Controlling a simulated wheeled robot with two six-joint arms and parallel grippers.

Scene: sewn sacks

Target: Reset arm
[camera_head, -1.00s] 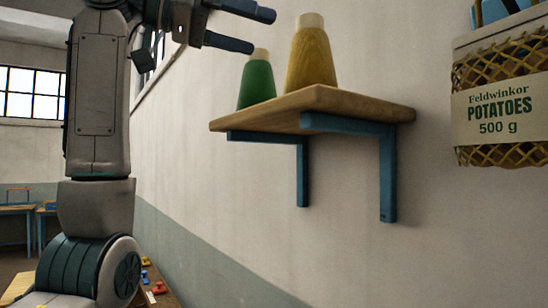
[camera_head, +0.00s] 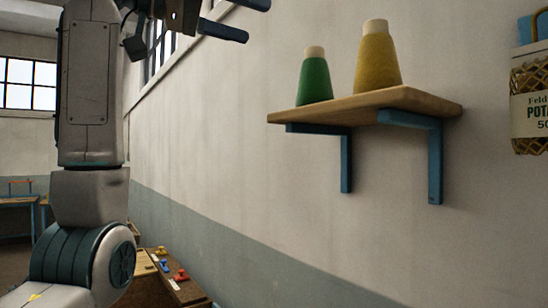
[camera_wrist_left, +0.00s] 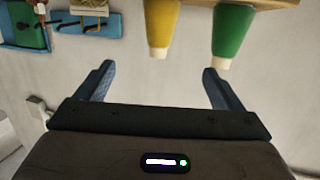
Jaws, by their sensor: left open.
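My left gripper (camera_head: 252,18) is at the top of the head view, raised in front of the wall and left of the shelf. Its two dark blue fingers are spread and hold nothing. In the left wrist view the same fingers (camera_wrist_left: 158,85) stand wide apart with bare wall between them. My left arm rises upright along the left side of the head view. My right gripper is in neither view.
A wooden wall shelf (camera_head: 370,107) on blue brackets carries a green cone (camera_head: 314,82) and a yellow cone (camera_head: 377,62). A potato sack (camera_head: 530,115) hangs at the right edge. A bench (camera_head: 170,285) with small coloured items stands low behind my arm.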

